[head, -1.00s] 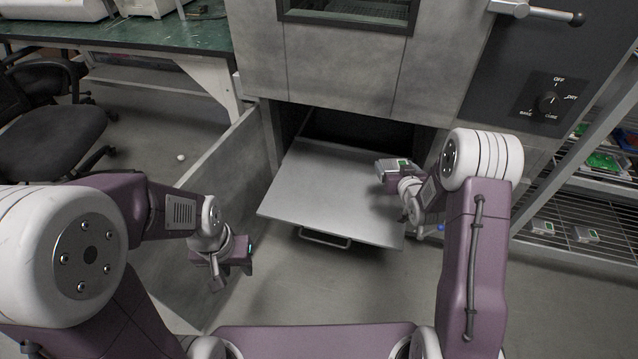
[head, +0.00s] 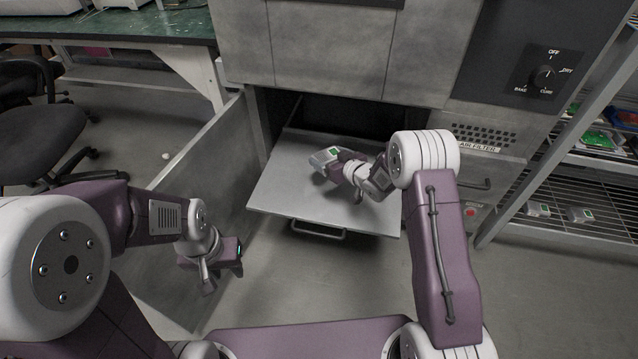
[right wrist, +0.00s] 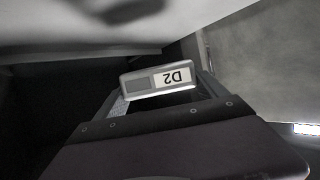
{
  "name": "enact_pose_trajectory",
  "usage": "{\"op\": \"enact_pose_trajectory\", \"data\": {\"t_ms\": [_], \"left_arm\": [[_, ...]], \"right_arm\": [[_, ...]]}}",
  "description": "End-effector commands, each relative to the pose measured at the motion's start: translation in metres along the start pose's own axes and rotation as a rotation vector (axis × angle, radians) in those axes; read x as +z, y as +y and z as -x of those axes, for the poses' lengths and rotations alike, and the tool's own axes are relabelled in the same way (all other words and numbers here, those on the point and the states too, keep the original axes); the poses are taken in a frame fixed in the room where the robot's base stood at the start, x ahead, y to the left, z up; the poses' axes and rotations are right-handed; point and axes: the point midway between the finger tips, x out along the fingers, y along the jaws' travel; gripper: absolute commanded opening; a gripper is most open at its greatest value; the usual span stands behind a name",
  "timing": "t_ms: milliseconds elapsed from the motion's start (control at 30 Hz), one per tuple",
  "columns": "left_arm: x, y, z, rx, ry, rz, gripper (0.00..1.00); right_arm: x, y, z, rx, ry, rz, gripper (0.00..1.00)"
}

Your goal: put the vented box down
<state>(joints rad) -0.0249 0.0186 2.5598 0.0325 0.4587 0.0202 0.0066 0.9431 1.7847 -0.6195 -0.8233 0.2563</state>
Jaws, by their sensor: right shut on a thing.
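In the right wrist view the box (right wrist: 160,81) shows a label reading D2, upside down, between the fingers. I cannot tell whether its underside touches the tray. Its vents are not clear at this size. My left gripper (head: 233,258) hangs in front of the open cabinet door, away from the box, with no object visible in it. Its finger gap is too small to judge.
The open door (head: 215,195) stands left of the tray. The dark cabinet opening is behind it. The tray's left and front surface is bare, with a handle (head: 318,231) below its front edge. A wire rack (head: 545,235) at right holds similar small boxes (head: 538,209).

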Motion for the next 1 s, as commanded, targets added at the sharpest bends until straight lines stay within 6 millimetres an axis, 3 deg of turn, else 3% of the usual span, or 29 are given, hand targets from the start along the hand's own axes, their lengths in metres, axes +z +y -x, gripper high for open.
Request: {"op": "enact_pose_trajectory", "data": {"t_ms": [33,100,333,567,800,1000], "left_arm": [[0.002,0.000,-0.020,0.000,0.000,0.000,0.36],[0.004,-0.001,-0.033,0.000,-0.001,0.000,0.36],[0.006,-0.001,-0.060,0.000,-0.001,0.000,0.36],[0.006,-0.001,-0.061,0.000,-0.001,0.000,0.36],[0.010,-0.002,-0.096,0.000,-0.001,0.000,0.36],[0.010,-0.002,-0.091,0.000,-0.001,0.000,0.36]], "right_arm": [[0.017,-0.017,-0.011,-0.008,0.000,0.003,0.36],[0.027,-0.037,-0.020,-0.007,0.000,0.002,0.36],[0.046,-0.084,-0.039,-0.002,0.001,0.001,0.36],[0.047,-0.091,-0.041,0.001,0.000,0.000,0.36],[0.087,-0.091,-0.057,0.001,-0.001,0.000,0.36],[0.083,-0.091,-0.056,0.001,0.000,0.000,0.36]]}}
